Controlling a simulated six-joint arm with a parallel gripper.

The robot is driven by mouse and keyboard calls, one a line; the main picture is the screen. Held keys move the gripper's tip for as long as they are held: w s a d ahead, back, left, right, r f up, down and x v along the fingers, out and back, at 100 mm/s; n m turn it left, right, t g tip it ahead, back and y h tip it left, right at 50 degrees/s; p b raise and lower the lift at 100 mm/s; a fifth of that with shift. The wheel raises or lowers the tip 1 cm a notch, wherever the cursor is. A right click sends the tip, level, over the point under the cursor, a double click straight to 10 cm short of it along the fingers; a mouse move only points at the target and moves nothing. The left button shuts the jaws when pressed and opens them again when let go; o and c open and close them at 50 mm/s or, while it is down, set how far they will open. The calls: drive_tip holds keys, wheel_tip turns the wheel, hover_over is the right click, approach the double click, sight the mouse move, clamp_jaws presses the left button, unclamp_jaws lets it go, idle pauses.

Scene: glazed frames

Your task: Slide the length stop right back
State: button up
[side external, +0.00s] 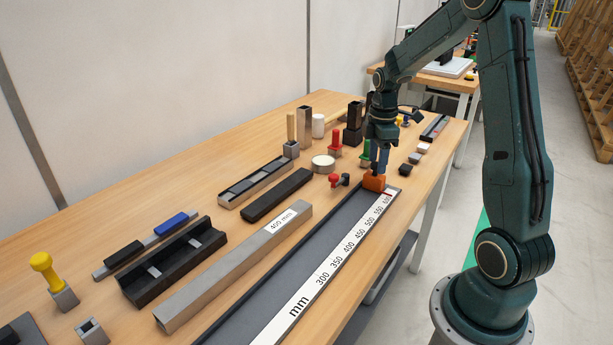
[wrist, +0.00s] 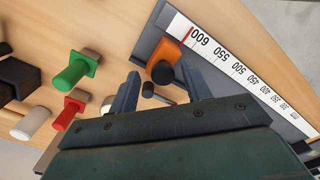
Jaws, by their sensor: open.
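The length stop is an orange block (side external: 374,183) on the long dark rail (side external: 290,262), at its far end by the 600 end of the white mm scale (side external: 338,262). In the wrist view the orange stop (wrist: 172,52) has a black round knob, and it sits beside the 600 mark and a red line. My gripper (side external: 379,165) is just above the stop, pointing down. In the wrist view its two fingers (wrist: 160,82) are apart, with the knob showing between and beyond them. I cannot tell whether either finger touches the stop.
A long grey bar labelled 400 mm (side external: 235,265) lies left of the rail. A red-and-black knobbed part (side external: 338,181) is close left of the stop. Red (side external: 336,142) and green-handled pieces stand behind. The bench edge runs along the right.

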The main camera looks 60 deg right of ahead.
wheel_tip(320, 180, up, 12)
idle(0.5)
idle(0.3)
drive_tip(key=s+a+r+m+t, duration=0.1)
drive_tip(key=s+a+r+m, duration=0.1)
drive_tip(key=a, duration=0.5)
drive_tip(key=s+a+r+m+t, duration=0.1)
drive_tip(key=s+a+r+m, duration=0.15)
drive_tip(key=a, duration=0.45)
drive_tip(key=s+a+f+m+t, duration=0.2)
drive_tip(key=s+a+m+t, duration=0.1)
drive_tip(key=s+a, duration=0.7)
drive_tip(key=shift+s+a+m+t, duration=0.15)
drive_tip(key=shift+a+m+t, duration=0.25)
drive_tip(key=shift+m, duration=0.35)
